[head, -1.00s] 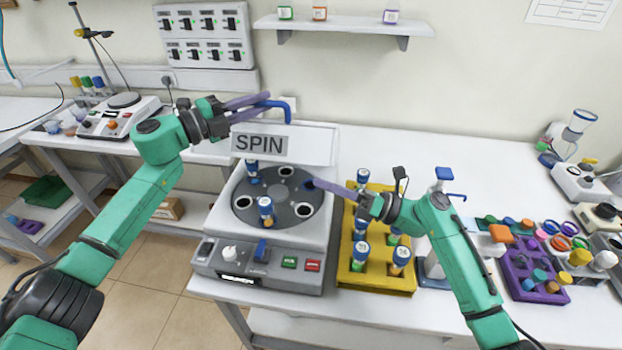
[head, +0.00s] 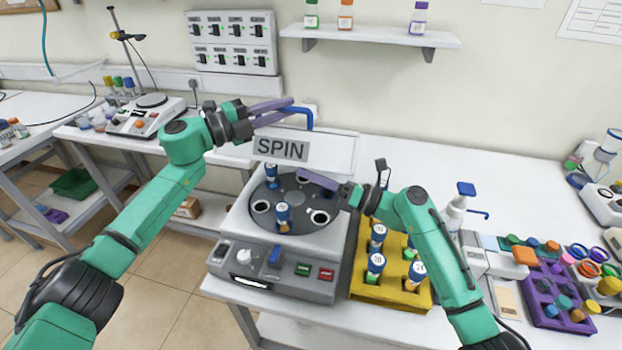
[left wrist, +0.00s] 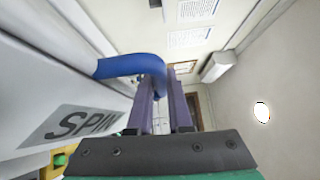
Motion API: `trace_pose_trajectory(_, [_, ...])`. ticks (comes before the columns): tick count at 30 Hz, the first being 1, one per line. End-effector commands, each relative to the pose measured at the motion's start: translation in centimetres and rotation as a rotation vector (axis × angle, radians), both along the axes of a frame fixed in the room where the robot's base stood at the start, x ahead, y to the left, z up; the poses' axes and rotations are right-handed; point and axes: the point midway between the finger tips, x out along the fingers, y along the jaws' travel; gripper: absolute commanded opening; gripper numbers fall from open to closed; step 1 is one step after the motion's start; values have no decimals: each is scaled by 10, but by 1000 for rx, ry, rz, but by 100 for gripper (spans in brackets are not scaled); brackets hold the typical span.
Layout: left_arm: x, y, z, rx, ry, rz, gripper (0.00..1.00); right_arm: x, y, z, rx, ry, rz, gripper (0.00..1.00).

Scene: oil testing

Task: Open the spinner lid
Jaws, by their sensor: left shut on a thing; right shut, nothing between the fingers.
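The spinner (head: 230,225) is a white and grey machine with a dark round rotor (head: 300,222). Its white lid (head: 335,150), marked SPIN, stands raised at the back, so the rotor is uncovered. Two blue-capped tubes (head: 283,217) stand in the rotor. My left gripper (head: 293,107) is shut on the blue lid handle (head: 310,119) at the lid's top; the handle (left wrist: 125,66) is between the fingers in the left wrist view. My right gripper (head: 304,175) is shut and empty, its fingertips over the back of the rotor, in front of the lid.
A yellow rack (head: 385,287) with several tubes stands right of the spinner, partly under my right arm. A wall shelf (head: 370,37) holds small bottles.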

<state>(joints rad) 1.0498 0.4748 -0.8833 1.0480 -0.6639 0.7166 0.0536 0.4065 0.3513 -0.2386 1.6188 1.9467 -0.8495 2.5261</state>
Motion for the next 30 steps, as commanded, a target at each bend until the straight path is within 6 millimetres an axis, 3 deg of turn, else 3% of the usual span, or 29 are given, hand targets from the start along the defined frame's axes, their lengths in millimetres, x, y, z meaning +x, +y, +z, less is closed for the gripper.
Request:
trace_pose_trajectory(1, [-2, -1, -3, 4, 4, -8, 0, 6, -4, 11, 10, -13, -15, 0])
trace_pose_trajectory(8, [-3, -2, -6, 9, 8, -12, 0, 8, -6, 16, 16, -17, -21, 0])
trace_pose_trajectory(9, [-3, -2, -6, 10, 9, -11, 31, 8, -6, 16, 17, -18, -22, 0])
trace_pose_trajectory(19, [-4, 4, -8, 11, 10, -6, 31, 7, -5, 16, 18, -18, -19, 0])
trace_pose_trajectory(30, [-44, 84, -9, 9, 8, -8, 31, 6, -5, 13, 14, -13, -17, 0])
